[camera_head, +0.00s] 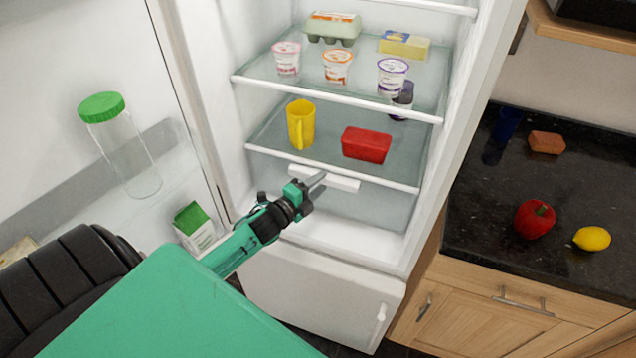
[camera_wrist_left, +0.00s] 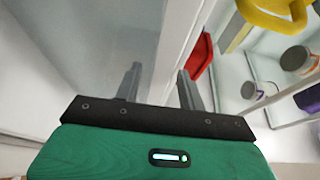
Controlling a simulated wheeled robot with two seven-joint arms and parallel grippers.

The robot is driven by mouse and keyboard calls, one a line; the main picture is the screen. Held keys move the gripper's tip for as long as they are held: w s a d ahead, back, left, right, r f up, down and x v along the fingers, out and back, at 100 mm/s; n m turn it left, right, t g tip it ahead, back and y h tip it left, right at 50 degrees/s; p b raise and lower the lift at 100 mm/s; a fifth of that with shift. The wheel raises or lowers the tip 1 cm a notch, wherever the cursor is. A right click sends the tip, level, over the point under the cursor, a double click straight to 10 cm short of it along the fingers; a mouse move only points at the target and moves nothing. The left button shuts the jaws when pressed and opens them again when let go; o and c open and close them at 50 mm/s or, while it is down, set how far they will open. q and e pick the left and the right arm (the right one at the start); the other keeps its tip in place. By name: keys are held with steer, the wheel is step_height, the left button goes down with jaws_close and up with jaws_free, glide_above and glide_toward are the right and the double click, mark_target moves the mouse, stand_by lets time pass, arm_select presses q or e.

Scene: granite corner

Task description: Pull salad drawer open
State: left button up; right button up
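The salad drawer (camera_head: 375,207) is a translucent grey box under the lowest glass shelf of the open fridge. Its white bar handle (camera_head: 345,183) runs across the top of its front. My green left gripper (camera_head: 318,180) is at the handle, covering part of it. In the left wrist view its two fingers (camera_wrist_left: 161,88) are apart, with a white strip running between them. The drawer's grey front (camera_wrist_left: 95,45) fills the left of that view. I cannot tell whether the fingers touch the handle. My right gripper is in neither view.
A yellow mug (camera_head: 300,128) and red container (camera_head: 366,144) stand on the shelf above. The open fridge door (camera_head: 70,60), at left, holds a green-lidded jar (camera_head: 125,150) and a carton (camera_head: 194,228). The counter (camera_head: 480,220) at right carries a red pepper (camera_head: 534,220) and lemon (camera_head: 592,238).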

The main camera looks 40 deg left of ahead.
arm_select(q)
steer(key=shift+w, duration=0.15)
jaws_close()
steer(key=shift+s+d, duration=0.2)
steer(key=shift+s, duration=0.5)
steer(key=s+d+p, duration=0.2)
steer(key=s+d, duration=0.2)
steer(key=s, duration=1.3)
steer(key=shift+s+f+p, duration=0.2)
steer(key=shift+s+p, duration=0.1)
steer(key=shift+p, duration=0.05)
steer(key=shift+d, duration=0.1)
steer(key=shift+c, duration=1)
jaws_free()
steer(key=shift+o, duration=1)
steer(key=shift+w+r, duration=0.1)
steer(key=shift+w, duration=0.05)
